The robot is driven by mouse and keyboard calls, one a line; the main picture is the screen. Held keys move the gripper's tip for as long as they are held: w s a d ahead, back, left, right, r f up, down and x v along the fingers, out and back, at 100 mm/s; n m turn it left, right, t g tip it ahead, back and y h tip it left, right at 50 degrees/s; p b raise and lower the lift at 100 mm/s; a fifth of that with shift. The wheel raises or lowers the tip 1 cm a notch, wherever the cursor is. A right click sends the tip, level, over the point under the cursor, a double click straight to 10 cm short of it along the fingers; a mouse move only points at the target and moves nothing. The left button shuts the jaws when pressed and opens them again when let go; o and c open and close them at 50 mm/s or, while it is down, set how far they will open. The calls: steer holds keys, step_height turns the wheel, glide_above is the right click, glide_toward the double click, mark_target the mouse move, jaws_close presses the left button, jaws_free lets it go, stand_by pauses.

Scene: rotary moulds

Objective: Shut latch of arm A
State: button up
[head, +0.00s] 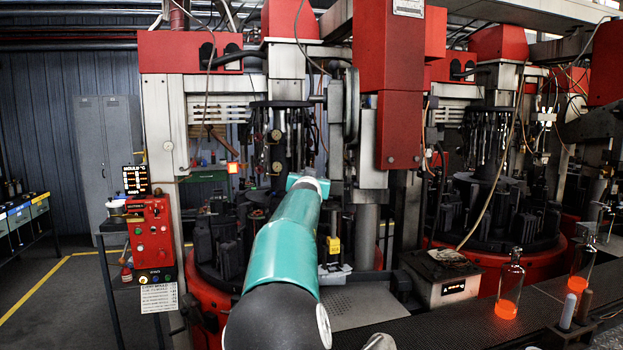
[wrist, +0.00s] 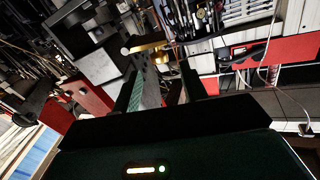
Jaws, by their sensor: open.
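In the wrist view my gripper (wrist: 162,80) is open, its two dark fingers apart. A grey plate-like part (wrist: 149,92) shows between the fingers; I cannot tell if they touch it. A brass-coloured bar or handle (wrist: 146,47) lies just beyond the fingertips. I cannot tell for certain whether it is the latch of arm A, and I see no letter on it. Dark mould blocks (wrist: 92,45) stand to its left.
A grey post and red housing (head: 388,45) rise to the right of my arm. Glowing bottles (head: 508,290) stand on the dark conveyor (head: 440,328) at right. The left floor is open.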

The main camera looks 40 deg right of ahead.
steer(key=shift+x, duration=1.95)
jaws_close()
